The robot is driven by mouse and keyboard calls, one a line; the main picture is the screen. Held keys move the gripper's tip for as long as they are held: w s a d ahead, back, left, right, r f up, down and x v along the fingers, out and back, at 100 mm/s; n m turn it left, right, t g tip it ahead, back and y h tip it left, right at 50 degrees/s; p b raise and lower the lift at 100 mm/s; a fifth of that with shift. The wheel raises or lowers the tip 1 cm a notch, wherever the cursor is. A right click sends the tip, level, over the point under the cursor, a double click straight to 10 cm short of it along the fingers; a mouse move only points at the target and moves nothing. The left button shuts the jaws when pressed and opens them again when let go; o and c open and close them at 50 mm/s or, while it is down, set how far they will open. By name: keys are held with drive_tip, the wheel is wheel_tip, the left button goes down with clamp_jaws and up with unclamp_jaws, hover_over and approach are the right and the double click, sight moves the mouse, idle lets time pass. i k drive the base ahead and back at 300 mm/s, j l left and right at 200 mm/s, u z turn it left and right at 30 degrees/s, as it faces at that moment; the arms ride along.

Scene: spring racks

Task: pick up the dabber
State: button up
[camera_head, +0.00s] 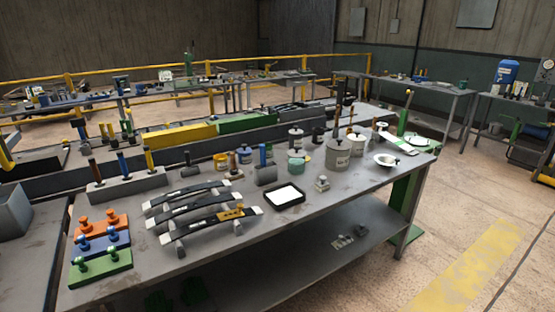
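I cannot tell for sure which item is the dabber. Candidates on the grey workbench (215,235) include a blue-handled tool in a grey block (265,174) and a small pale knobbed piece (322,184) right of the white-filled black tray (285,195). Brown, blue and yellow handles stand upright in a long grey holder (128,186) at the left. A larger grey pot (338,154) stands at the right with dark upright handles at it. My gripper is not in view.
Black curved leaf springs (192,209) lie across the bench front. Orange (101,227), blue and green blocks sit at the front left. Small pots, including a yellow one (221,160), crowd the back. A white bowl (386,160) sits near the right end. Open floor (480,220) lies right.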

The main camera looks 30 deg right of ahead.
sight(234, 171)
drive_tip(key=l+u, duration=0.15)
drive_tip(key=u, duration=0.25)
drive_tip(key=l+u, duration=0.15)
drive_tip(key=u, duration=0.2)
drive_tip(key=l+u, duration=0.2)
drive_tip(key=u, duration=0.2)
drive_tip(key=l+u, duration=0.2)
drive_tip(key=u, duration=0.2)
drive_tip(key=k+l+u, duration=0.15)
drive_tip(key=l, duration=0.35)
drive_tip(key=k+l+u, duration=0.2)
drive_tip(key=l, duration=0.25)
drive_tip(key=k+l+u, duration=0.15)
drive_tip(key=l, duration=0.35)
drive_tip(key=k+l+u, duration=0.2)
drive_tip(key=l, duration=0.2)
drive_tip(key=k+l+u, duration=0.15)
drive_tip(key=l, duration=0.25)
drive_tip(key=k+l, duration=0.85)
drive_tip(key=l, duration=0.25)
